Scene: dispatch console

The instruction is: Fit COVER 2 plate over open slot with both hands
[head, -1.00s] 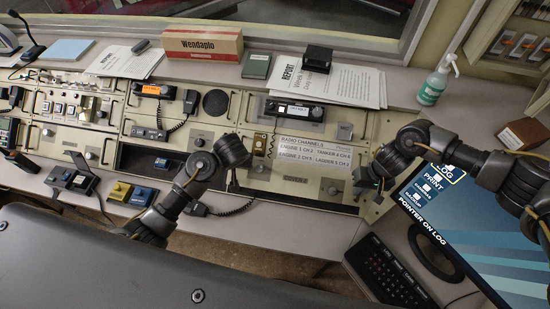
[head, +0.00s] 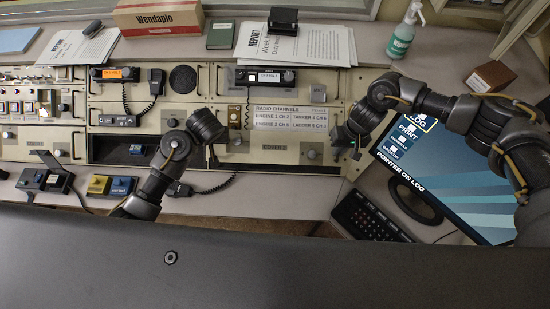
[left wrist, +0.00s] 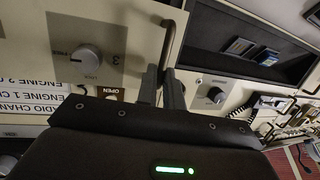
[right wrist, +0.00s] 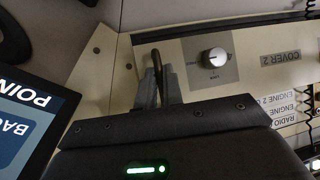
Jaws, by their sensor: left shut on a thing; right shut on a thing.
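The COVER 2 plate (head: 298,154) is a beige panel with a label and a knob at each end. It lies below the radio channel labels, to the right of the dark open slot (head: 105,151). My left gripper (head: 214,160) is shut on a dark handle at the plate's left end; the left wrist view shows the handle (left wrist: 171,45) between the fingers, beside the slot (left wrist: 215,35). My right gripper (head: 352,148) is shut on the handle at the right end, which shows in the right wrist view (right wrist: 156,58). Whether the plate is raised cannot be told.
A small blue object (head: 137,149) lies inside the slot. A coiled handset cord (head: 215,187) hangs below my left gripper. The monitor (head: 460,180) and keyboard (head: 370,216) stand close to my right arm. A radio (head: 264,77) sits above the labels.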

